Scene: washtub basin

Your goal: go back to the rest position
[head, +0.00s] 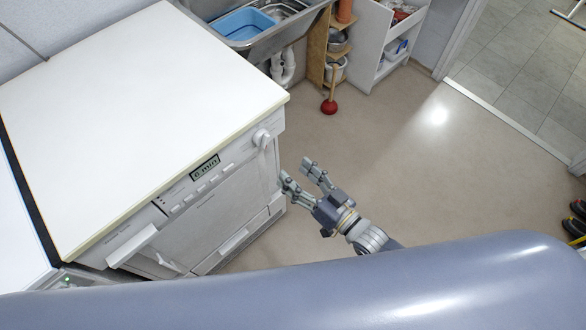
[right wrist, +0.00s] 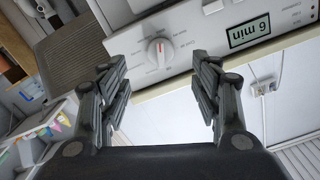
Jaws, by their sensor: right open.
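My right gripper (head: 297,174) is open and empty in the head view, in the air just right of the front of the white washing machine (head: 190,225). In the right wrist view its two fingers (right wrist: 160,85) stand wide apart with nothing between them. Beyond them are the machine's round dial (right wrist: 160,53) and a display (right wrist: 249,31) that reads "6 min". The dial also shows in the head view (head: 261,138) at the machine's right corner, close to the gripper. My left gripper is not in view.
The machine's white top (head: 130,110) is bare. A sink with a blue basin (head: 243,24) is behind it. A red plunger (head: 329,106) stands on the floor by the shelves (head: 378,45). The floor (head: 420,170) to the right is clear. Dark objects (head: 575,227) lie at the right edge.

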